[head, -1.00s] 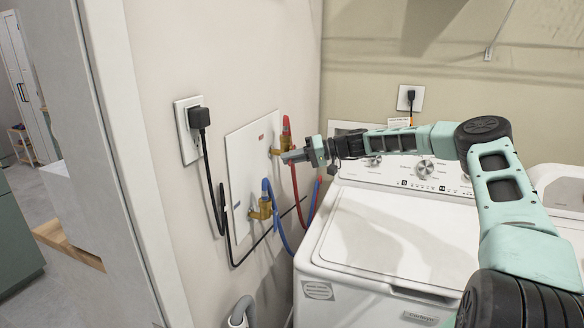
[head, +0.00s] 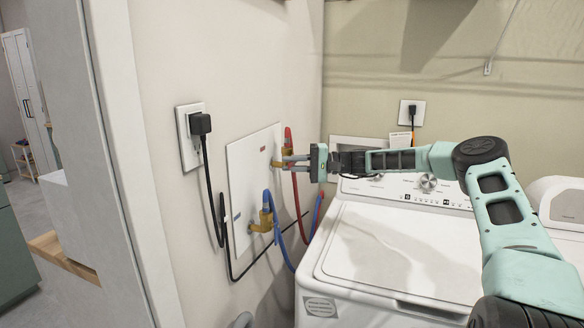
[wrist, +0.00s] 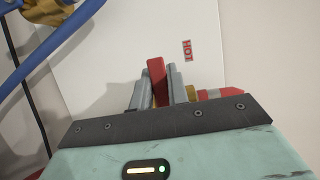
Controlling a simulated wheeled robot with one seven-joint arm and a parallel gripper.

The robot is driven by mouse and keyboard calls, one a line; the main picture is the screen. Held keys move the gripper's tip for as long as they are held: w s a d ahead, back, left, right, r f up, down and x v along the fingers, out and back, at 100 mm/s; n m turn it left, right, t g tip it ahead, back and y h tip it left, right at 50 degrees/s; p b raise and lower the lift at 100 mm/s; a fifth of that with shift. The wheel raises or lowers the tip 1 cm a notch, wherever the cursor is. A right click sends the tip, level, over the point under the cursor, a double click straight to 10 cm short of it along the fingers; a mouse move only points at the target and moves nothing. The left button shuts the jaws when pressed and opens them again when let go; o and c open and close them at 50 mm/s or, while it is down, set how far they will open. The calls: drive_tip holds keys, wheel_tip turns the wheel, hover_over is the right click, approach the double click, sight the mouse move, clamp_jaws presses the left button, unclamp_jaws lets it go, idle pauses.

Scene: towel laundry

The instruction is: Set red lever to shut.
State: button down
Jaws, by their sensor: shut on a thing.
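The red lever (wrist: 157,72) stands out from the white wall plate (wrist: 110,50), beside the red HOT label (wrist: 187,50). My gripper (wrist: 159,88) has one grey finger on each side of the lever and is shut on it. In the head view my gripper (head: 292,159) reaches left to the hot-side brass valve (head: 277,164). The fingers and valve hide most of the lever there, so its angle is hard to read.
A red hose (head: 296,198) hangs by the hot valve. A blue hose (head: 279,235) and second brass valve (head: 257,227) are lower left. A black plug (head: 200,123) and cord are on the wall. The white washer (head: 385,250) stands below my arm.

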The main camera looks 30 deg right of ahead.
drive_tip(key=shift+d, duration=0.1)
idle(0.4)
drive_tip(key=c, duration=1.4)
unclamp_jaws()
drive_tip(key=shift+o, duration=0.2)
drive_tip(key=b+v, duration=0.4)
drive_tip(key=v, duration=1.3)
drive_tip(key=shift+b, duration=0.35)
drive_tip(key=shift+s+d, duration=0.15)
